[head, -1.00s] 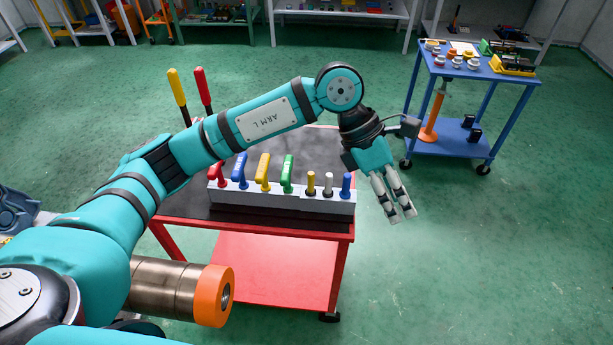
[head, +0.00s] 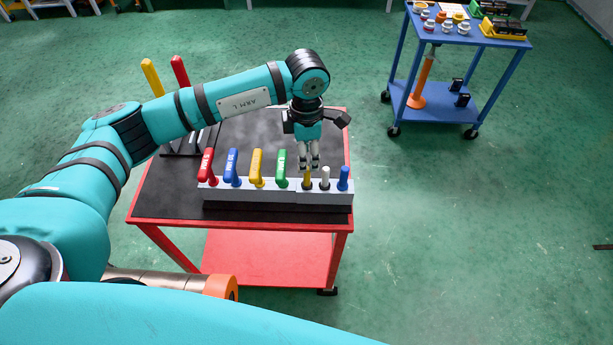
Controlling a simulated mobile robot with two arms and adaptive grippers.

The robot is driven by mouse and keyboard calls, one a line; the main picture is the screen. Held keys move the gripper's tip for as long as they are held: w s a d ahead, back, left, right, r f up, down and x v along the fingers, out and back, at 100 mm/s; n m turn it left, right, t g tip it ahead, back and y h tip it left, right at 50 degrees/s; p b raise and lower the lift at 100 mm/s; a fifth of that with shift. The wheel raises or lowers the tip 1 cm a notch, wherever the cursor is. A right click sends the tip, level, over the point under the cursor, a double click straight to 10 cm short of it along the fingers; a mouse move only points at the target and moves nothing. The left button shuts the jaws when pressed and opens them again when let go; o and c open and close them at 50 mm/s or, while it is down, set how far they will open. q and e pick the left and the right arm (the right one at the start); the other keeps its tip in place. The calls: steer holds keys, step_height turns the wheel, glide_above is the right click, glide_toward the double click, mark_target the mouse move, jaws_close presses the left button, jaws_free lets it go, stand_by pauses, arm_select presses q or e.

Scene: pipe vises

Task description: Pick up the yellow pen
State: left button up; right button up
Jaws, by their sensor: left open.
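The yellow pen (head: 307,178) stands upright in the grey rack (head: 272,195) on the red cart's dark top. It is the leftmost of three short pen-like pieces, beside a white one (head: 325,178) and a blue one (head: 344,179). My left gripper (head: 308,167) points down right at the top of the yellow pen, with its fingers open. Whether the fingers are around the pen's top or just behind it, I cannot tell. My right gripper is out of view.
Red, blue, yellow and green handles (head: 283,168) stand in the same rack, left of the yellow pen. Yellow and red long handles (head: 180,72) rise at the cart's back left. A blue cart (head: 458,38) with small parts stands at the back right.

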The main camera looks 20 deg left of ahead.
mark_target(307, 183)
arm_select(q)
steer(key=shift+s+d+f+p, duration=0.1)
steer(key=shift+f+p, duration=0.15)
steer(key=shift+f, duration=0.2)
steer(key=shift+s+d+f+p, duration=0.1)
steer(key=shift+f+p, duration=0.15)
steer(key=shift+f, duration=0.15)
step_height(307, 183, down, 4)
steer(key=shift+s+r+p, duration=0.1)
steer(key=shift+r+p, duration=0.05)
steer(key=shift+p, duration=0.8)
steer(key=shift+f, duration=0.45)
jaws_close()
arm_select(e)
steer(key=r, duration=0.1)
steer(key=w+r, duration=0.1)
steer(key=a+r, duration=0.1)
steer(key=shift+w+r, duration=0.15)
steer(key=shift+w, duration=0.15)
